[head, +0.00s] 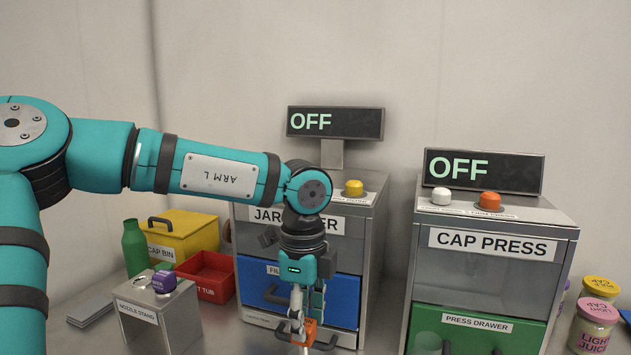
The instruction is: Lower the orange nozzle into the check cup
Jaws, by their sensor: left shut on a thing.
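My left gripper (299,325) points down in front of the jar filler's blue drawer, near the lower edge of the view. It is shut on the orange nozzle (311,331), which is partly hidden by the fingers. The nozzle's lower end is hard to make out. A clear, cup-like thing (428,343) shows at the bottom edge in front of the green press drawer, to the right of the gripper and apart from it. I cannot tell for sure whether it is the check cup. My right gripper is not in view.
The nozzle stand (160,318) at left carries a purple nozzle (164,281). Behind it are a green bottle (134,248), yellow cap bin (185,235) and red tub (207,277). The jar filler (370,230) and cap press (490,270) stand behind; both displays read OFF. Juice jars (595,325) stand far right.

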